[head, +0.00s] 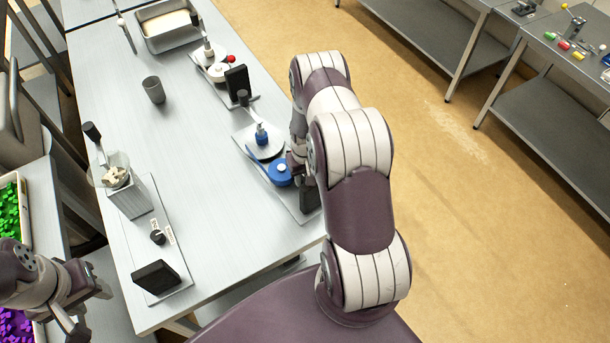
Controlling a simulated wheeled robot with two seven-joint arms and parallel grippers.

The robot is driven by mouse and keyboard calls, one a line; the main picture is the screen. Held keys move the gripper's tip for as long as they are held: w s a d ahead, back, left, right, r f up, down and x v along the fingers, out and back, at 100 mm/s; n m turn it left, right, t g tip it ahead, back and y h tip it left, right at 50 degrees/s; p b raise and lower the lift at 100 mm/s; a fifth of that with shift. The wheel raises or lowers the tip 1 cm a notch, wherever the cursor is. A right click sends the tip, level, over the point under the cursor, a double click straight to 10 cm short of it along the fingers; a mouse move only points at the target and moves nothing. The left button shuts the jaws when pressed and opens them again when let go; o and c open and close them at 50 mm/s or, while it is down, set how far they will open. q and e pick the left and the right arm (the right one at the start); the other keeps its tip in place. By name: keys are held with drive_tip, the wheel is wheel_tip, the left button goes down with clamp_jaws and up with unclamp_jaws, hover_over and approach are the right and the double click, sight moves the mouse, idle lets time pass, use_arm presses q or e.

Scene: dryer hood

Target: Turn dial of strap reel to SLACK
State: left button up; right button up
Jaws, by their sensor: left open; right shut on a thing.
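A blue round piece (280,174) with a small knob on top and a blue strip along its left lies on a grey plate (250,133) near the table's right edge; it looks like the strap reel. My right gripper (294,167) is shut at the right side of the blue piece. Its fingers are small and partly hidden by my arm, so the exact grip is unclear. No SLACK marking can be read. My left gripper (91,309) is open and empty at the lower left, off the table's left edge.
On the grey table (200,160) are a dark cup (153,89), a metal pan (168,28), and a left plate with a black knob (157,237) and black block (156,277). A black block (310,200) stands beside my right gripper. The table's middle is clear. Green pieces (10,215) fill a bin at left.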

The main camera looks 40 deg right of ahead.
drive_tip(key=m+b, duration=0.2)
drive_tip(key=m, duration=0.1)
drive_tip(key=shift+w+f, duration=0.1)
drive_tip(key=shift+f, duration=0.05)
drive_tip(key=m+b, duration=0.3)
drive_tip(key=m, duration=0.2)
drive_tip(key=m+b, duration=0.1)
drive_tip(key=m, duration=0.4)
drive_tip(key=shift+w+b, duration=0.1)
drive_tip(key=shift+b, duration=0.3)
drive_tip(key=m+b, duration=0.1)
drive_tip(key=m, duration=0.3)
drive_tip(key=shift+m, duration=0.3)
drive_tip(key=shift+r, duration=0.2)
drive_tip(key=o, duration=1)
drive_tip(key=shift+a, duration=0.1)
drive_tip(key=shift+o, duration=0.2)
